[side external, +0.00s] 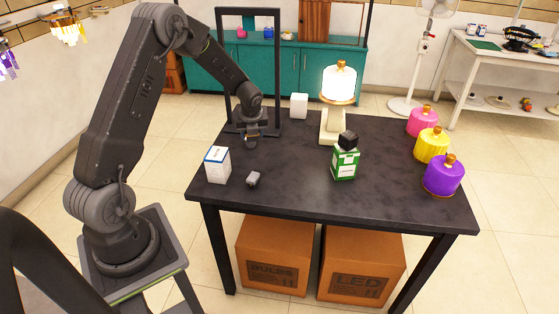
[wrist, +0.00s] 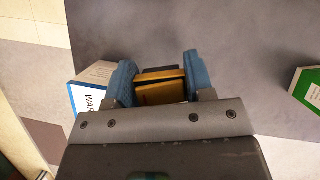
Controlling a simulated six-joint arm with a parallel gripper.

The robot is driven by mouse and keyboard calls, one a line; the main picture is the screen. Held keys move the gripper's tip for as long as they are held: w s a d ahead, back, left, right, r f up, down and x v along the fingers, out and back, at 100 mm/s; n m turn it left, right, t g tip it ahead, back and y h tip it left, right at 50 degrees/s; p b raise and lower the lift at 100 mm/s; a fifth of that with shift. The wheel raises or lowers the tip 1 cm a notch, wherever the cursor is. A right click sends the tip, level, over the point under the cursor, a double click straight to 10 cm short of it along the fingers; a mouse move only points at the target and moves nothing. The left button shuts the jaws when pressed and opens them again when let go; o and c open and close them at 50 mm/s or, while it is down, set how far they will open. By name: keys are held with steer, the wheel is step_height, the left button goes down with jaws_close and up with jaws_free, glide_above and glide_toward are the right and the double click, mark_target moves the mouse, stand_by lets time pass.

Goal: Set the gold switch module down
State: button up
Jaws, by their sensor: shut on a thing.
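The gold switch module (wrist: 160,88) is between the two blue finger pads of my gripper (wrist: 158,75) in the wrist view, and the gripper is shut on it. In the side view my gripper (side external: 251,139) points down over the left part of the dark table (side external: 290,170), in front of the black frame. There the gold module is too small and dark to make out. The gap between it and the tabletop cannot be told.
A white-and-blue box (side external: 217,165) and a small grey module (side external: 253,179) are near the front left. A green box (side external: 344,165) bears a black module (side external: 348,140). Behind are a lit lamp (side external: 339,85) and a white box (side external: 299,105). Coloured shades (side external: 432,146) line the right.

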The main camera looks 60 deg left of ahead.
steer(key=a+m+t+h, duration=0.1)
steer(key=a+m, duration=0.3)
glide_above(280, 156)
steer(key=d, duration=0.1)
steer(key=f, duration=0.4)
steer(key=s+f, duration=0.1)
steer(key=f, duration=0.1)
steer(key=shift+f, duration=0.1)
steer(key=shift+w+f, duration=0.1)
steer(key=shift+f, duration=1.95)
steer(key=shift+f, duration=0.15)
steer(key=o, duration=0.9)
